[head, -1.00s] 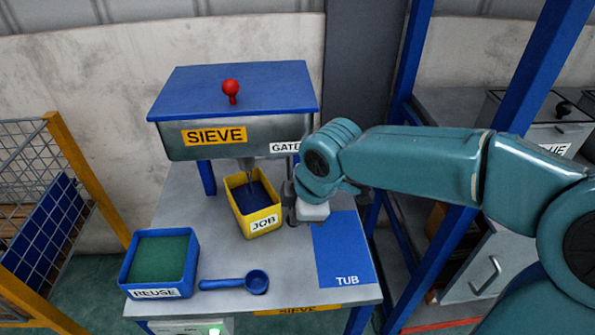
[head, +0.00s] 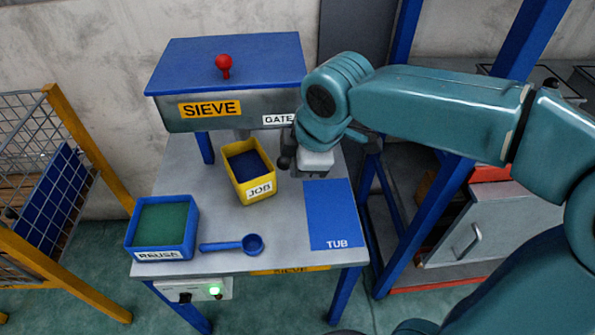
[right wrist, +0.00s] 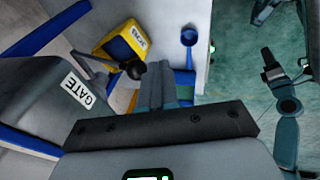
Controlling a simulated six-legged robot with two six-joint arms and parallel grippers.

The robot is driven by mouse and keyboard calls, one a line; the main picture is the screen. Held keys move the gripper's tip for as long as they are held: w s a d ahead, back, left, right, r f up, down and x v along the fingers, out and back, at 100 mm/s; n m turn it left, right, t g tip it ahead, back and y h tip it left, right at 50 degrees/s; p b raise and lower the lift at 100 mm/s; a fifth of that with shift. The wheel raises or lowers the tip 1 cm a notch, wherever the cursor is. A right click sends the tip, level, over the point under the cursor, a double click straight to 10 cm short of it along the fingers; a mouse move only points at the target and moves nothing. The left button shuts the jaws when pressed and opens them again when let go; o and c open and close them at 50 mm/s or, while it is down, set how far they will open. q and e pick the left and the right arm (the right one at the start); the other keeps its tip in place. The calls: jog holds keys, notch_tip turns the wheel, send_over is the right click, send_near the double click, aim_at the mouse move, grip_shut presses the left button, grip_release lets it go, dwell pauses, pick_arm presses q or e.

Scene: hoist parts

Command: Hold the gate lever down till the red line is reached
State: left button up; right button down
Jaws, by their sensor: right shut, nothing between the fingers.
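The gate lever's dark ball knob (head: 284,162) is just left of my right gripper (head: 312,172), to the right of the yellow JOB tub (head: 261,190). In the right wrist view the lever's knob (right wrist: 136,70) is close beside my shut, empty fingers (right wrist: 172,80); I cannot tell whether they touch. The tub stands upright under the SIEVE hopper (head: 240,118); its inside looks dark blue. I see no red line in it. An arm at the right of the right wrist view seems to carry my left gripper (right wrist: 272,66), too small to read.
A blue REUSE box (head: 140,240) with green inside and a blue scoop (head: 235,245) are at the table's front left. A blue TUB mat (head: 332,215) lies empty at right. A green light (head: 214,291) glows below. A blue post (head: 440,215) stands to the right.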

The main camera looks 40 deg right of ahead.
jog(key=v, duration=0.5)
jog(key=shift+s+a+r+p, duration=0.15)
jog(key=shift+s+r+p, duration=0.05)
jog(key=shift+s+p, duration=0.1)
